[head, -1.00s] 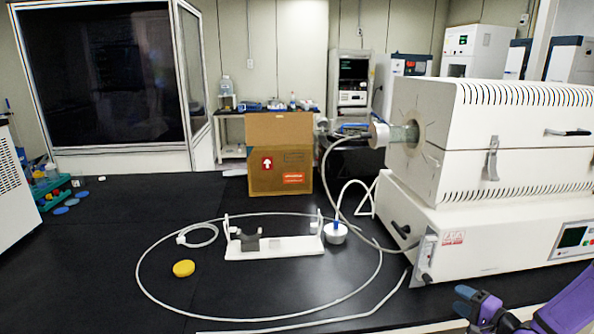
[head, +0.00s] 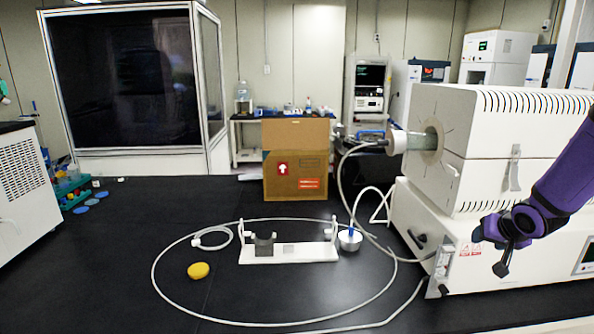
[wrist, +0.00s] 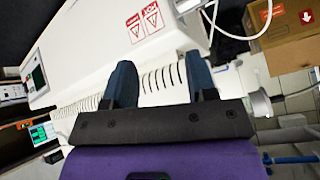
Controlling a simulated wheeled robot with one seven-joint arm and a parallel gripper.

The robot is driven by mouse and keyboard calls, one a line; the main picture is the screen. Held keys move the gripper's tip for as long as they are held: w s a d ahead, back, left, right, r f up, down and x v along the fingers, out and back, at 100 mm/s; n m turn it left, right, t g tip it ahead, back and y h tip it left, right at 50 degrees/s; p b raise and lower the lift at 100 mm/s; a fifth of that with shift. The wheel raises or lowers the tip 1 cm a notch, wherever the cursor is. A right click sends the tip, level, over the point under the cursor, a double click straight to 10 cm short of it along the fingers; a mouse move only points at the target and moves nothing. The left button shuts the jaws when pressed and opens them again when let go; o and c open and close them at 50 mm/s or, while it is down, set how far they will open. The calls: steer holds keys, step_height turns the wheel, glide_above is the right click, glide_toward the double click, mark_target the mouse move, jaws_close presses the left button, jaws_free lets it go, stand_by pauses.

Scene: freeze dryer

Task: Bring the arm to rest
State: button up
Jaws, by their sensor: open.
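My arm is purple and enters the head view from the right, in front of the white tube furnace (head: 490,230). My gripper (head: 498,245) hangs in front of the furnace's lower body, above the bench. In the wrist view my gripper (wrist: 160,85) shows two dark blue fingers spread apart with nothing between them. The furnace's vent slots and red warning labels (wrist: 145,22) show beyond the fingers. No object is held.
A white stand (head: 290,253), a yellow disc (head: 198,271) and a looped tube (head: 155,285) lie on the black bench. A cardboard box (head: 295,175) stands behind them. The front left of the bench (head: 80,280) is clear.

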steer(key=s+a+r+n+h, duration=0.1)
steer(key=s+a+r, duration=0.1)
steer(key=r, duration=0.3)
steer(key=s+a+r+h, duration=0.1)
steer(key=s+a+r, duration=0.2)
steer(key=r, duration=0.2)
steer(key=s+a+r+n+g+y, duration=0.1)
steer(key=s+a+r, duration=0.2)
steer(key=s, duration=0.5)
steer(key=s+a+r+n+g+y, duration=0.1)
steer(key=s+a+r, duration=0.3)
steer(key=s+a, duration=0.2)
steer(key=s+a+r+n+g, duration=0.1)
steer(key=s+a+r, duration=0.3)
steer(key=s, duration=0.6)
steer(key=shift+s+a+y, duration=0.15)
steer(key=shift+a+y, duration=0.2)
steer(key=shift+y, duration=0.05)
